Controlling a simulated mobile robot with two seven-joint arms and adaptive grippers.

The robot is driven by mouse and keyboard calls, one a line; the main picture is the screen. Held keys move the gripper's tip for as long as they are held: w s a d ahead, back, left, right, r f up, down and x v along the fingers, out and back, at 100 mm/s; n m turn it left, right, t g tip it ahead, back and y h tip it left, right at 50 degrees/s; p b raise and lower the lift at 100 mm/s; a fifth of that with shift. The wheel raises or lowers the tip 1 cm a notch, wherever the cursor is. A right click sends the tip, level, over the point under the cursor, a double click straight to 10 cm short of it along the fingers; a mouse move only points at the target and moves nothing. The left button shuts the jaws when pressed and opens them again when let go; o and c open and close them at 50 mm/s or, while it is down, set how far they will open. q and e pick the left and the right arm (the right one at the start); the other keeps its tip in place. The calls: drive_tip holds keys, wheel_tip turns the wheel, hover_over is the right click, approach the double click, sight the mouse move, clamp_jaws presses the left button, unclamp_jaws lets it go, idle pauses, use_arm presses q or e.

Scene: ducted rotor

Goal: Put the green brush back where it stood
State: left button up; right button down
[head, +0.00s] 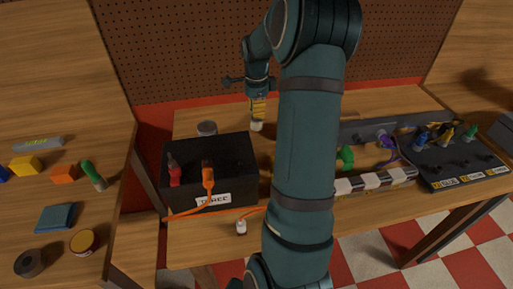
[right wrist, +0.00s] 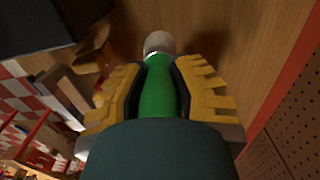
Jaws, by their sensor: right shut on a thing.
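The green brush (right wrist: 160,85) is between the yellow finger pads of my right gripper (right wrist: 160,78), with its pale round end pointing away from the wrist, over wood. In the head view my right gripper (head: 258,110) is behind the black box, pointing down. The brush's pale end (head: 257,127) shows just below the fingers; whether it touches the table is not clear. The dark rack (head: 455,172) at the right has several coloured handles standing in it and yellow labels along its front. My left gripper is not in view.
A black box (head: 240,150) with red and orange handles and an orange cable stands left of my arm. A tray with a checkered front (head: 376,181) holds a green thing (head: 346,157). My arm hides the middle of the table.

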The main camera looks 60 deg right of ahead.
wheel_tip(320, 180, down, 10)
drive_tip(key=shift+r+b, duration=0.25)
drive_tip(key=shift+b, duration=0.3)
drive_tip(key=c, duration=0.9)
unclamp_jaws()
drive_tip(key=shift+f, duration=0.1)
drive_tip(key=shift+o, duration=0.2)
